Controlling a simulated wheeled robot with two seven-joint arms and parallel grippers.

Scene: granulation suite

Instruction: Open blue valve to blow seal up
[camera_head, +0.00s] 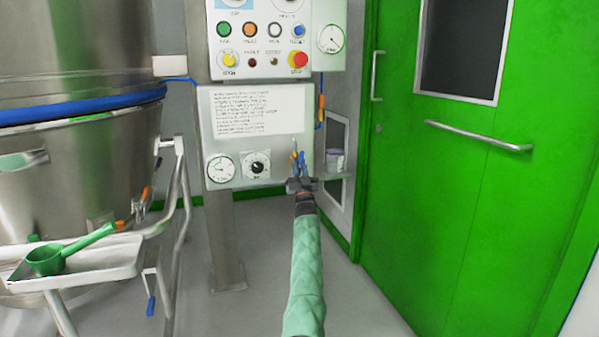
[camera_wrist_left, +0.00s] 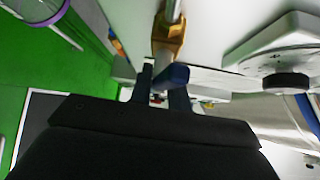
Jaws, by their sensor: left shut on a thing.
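The blue valve has a small blue handle (camera_head: 301,158) beside a brass-coloured fitting, at the lower right corner of the control panel (camera_head: 255,112). My left gripper (camera_head: 300,178) is at this valve and shut on its blue handle. In the left wrist view, the blue handle (camera_wrist_left: 175,76) sits between the dark fingers (camera_wrist_left: 160,92), just below the brass fitting (camera_wrist_left: 168,38). The fingers hide part of the handle, so its exact angle is hard to tell. My right gripper is not in view.
A steel vessel (camera_head: 80,60) with a blue band (camera_head: 80,108) stands at left. A tray (camera_head: 85,262) with a green scoop (camera_head: 68,250) is in front. Gauges and a black knob (camera_head: 257,164) are left of the valve. A green door (camera_head: 460,200) is at right.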

